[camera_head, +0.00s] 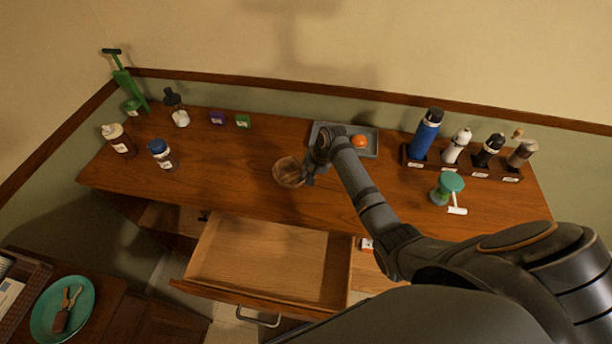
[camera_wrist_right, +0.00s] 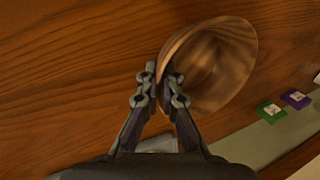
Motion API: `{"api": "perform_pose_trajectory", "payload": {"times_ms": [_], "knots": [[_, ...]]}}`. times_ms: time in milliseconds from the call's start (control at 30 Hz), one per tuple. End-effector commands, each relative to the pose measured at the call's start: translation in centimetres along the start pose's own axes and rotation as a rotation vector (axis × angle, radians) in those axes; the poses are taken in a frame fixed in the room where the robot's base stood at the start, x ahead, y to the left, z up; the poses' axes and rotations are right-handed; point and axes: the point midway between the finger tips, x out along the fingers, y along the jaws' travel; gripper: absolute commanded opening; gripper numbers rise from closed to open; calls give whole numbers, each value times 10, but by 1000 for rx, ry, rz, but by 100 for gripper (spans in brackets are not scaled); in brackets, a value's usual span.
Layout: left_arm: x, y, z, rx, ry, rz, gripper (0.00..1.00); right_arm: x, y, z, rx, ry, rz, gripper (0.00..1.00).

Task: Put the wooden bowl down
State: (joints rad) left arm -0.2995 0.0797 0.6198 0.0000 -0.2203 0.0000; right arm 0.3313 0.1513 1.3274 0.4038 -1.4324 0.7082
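The wooden bowl (camera_head: 288,172) is at the middle of the wooden counter in the head view, brown and round. In the right wrist view the bowl (camera_wrist_right: 216,66) appears tilted, its hollow facing the camera. My right gripper (camera_head: 309,172) is at the bowl's right side. In the right wrist view the fingers of the right gripper (camera_wrist_right: 164,78) are closed on the bowl's near rim, one on each side of the wall. Whether the bowl's underside touches the counter is hard to tell. My left gripper is not in either view.
An open, empty drawer (camera_head: 265,262) sticks out below the counter (camera_head: 235,160). A grey tray (camera_head: 371,149) with an orange fruit (camera_head: 359,141) lies behind the right gripper. A bottle rack (camera_head: 462,168) stands right. Purple (camera_head: 217,118) and green (camera_head: 243,121) boxes sit behind left.

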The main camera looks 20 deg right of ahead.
Motion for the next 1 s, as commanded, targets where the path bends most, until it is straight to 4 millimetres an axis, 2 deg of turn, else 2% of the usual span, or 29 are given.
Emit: {"api": "perform_pose_trajectory", "payload": {"times_ms": [67,100,233,567,667,1000], "knots": [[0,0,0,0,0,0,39,2,0,0,0,0,0,0],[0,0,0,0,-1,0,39,2,1,0,0,-1,0,9],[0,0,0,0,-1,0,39,2,0,0,0,-1,0,27],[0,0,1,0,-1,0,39,-1,0,0,0,0,0,28],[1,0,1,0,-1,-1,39,-13,0,-1,0,3,-1,28],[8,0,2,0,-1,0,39,-91,0,-1,-2,3,0,28]]}}
